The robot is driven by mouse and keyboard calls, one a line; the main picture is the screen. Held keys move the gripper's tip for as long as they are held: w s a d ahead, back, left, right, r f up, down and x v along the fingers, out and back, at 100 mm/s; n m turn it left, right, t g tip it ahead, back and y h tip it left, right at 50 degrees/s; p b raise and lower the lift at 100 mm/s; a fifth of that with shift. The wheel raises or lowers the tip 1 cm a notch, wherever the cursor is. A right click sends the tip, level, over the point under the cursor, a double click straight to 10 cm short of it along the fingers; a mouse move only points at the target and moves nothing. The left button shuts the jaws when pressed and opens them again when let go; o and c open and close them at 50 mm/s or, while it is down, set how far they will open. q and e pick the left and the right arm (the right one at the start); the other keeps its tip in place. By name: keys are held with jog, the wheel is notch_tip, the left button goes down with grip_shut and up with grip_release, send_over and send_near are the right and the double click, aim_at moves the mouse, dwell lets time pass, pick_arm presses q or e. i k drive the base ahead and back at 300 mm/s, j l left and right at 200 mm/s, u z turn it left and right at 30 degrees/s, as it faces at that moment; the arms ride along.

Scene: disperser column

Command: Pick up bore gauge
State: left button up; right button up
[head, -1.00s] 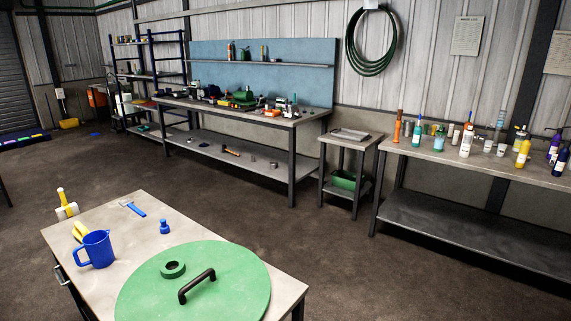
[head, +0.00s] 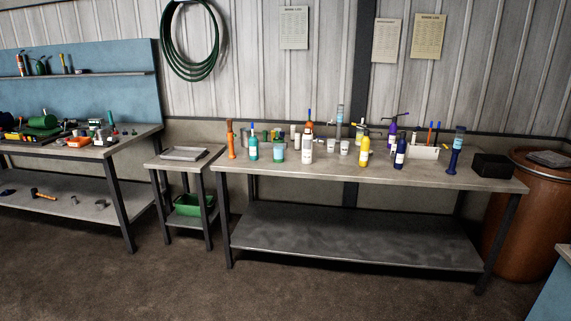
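I cannot pick out the bore gauge for sure in the head view; the items are small at this distance. The long workbench (head: 400,173) at the right bears bottles and upright tools, among them an orange upright tool (head: 231,141) at its left end and a dark blue upright tool (head: 454,155) toward its right end. The left workbench (head: 115,142) bears several small tools and parts, too small to name. Neither of my grippers is in view.
A small side table (head: 160,163) with a grey tray (head: 185,153) stands between the benches. A black box (head: 492,166) sits at the long bench's right end. A rusty brown barrel (head: 530,220) stands beyond it. The floor (head: 200,290) in front is clear.

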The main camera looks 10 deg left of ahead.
aim_at(109, 113)
jog(key=i+u, duration=0.2)
jog(key=i, duration=0.35)
jog(key=i+l+u, duration=0.2)
jog(key=i, duration=0.35)
jog(key=i+l+u, duration=0.2)
jog(key=i, duration=0.35)
jog(key=i+j+u, duration=0.3)
jog(key=i+u, duration=0.15)
jog(key=i, duration=0.2)
jog(key=i+u, duration=0.45)
jog(key=i, duration=0.15)
jog(key=i+l+u, duration=0.1)
jog(key=i+u, duration=0.35)
jog(key=i, duration=0.25)
jog(key=i+j+z, duration=0.2)
jog(key=i, duration=0.3)
jog(key=i+j+z, duration=0.15)
jog(key=i, duration=0.3)
jog(key=i+j+z, duration=0.2)
jog(key=i, duration=0.3)
